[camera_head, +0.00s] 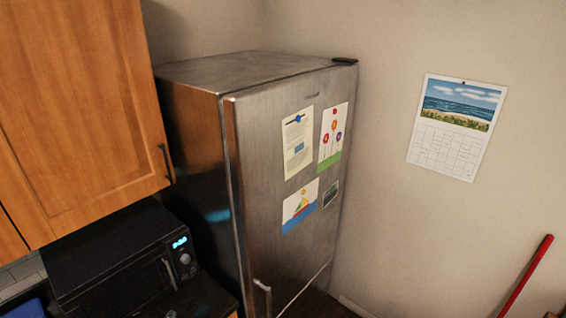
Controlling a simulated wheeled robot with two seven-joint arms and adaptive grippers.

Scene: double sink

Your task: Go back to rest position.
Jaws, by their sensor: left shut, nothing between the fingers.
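Neither of my grippers can be made out in the head view. The view looks at a closed steel fridge (270,150) in the corner, with a handle (262,295) low on its front. No object in a gripper is visible.
A black microwave (120,265) stands on the left below a closed wooden cabinet (85,110). Papers (298,145) hang on the fridge door. A calendar (457,125) hangs on the right wall. A red pole (525,275) leans at the lower right. A blue item (22,309) is cut off at lower left.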

